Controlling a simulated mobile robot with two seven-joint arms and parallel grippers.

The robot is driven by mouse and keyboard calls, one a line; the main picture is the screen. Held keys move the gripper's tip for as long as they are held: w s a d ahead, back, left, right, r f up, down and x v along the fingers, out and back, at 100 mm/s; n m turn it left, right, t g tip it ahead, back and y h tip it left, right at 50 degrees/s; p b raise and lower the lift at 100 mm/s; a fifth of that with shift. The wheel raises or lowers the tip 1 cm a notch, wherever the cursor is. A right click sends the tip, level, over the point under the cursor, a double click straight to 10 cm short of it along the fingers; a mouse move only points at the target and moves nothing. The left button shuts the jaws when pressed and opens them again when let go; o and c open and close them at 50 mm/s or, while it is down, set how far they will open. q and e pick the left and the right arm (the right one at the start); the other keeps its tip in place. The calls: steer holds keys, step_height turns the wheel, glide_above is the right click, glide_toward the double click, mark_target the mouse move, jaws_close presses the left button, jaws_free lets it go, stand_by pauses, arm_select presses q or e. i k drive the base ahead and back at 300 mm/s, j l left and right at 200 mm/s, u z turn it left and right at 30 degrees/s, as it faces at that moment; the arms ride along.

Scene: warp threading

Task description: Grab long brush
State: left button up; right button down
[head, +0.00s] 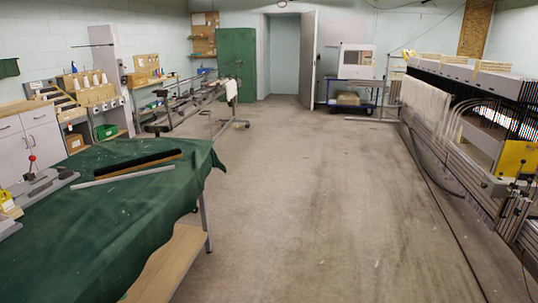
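A long brush (128,164) with dark bristles and a light brown wooden edge lies on the green cloth of the table (95,225) at the left. It lies at a slant, close to the table's far edge. A long pale grey bar (124,177) lies on the cloth just in front of it, roughly along the same line. Neither of my grippers shows in the head view.
A grey clamp-like tool with a red knob (38,180) stands at the table's left. A large weaving machine (475,130) lines the right side. A wheeled metal rack (205,98) stands beyond the table. The middle floor (310,200) is clear.

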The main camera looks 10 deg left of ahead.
mark_target(100, 173)
steer(key=i+u, duration=0.25)
steer(key=i, duration=0.55)
steer(key=i+l+u, duration=0.1)
steer(key=i+u, duration=0.15)
steer(key=i, duration=0.6)
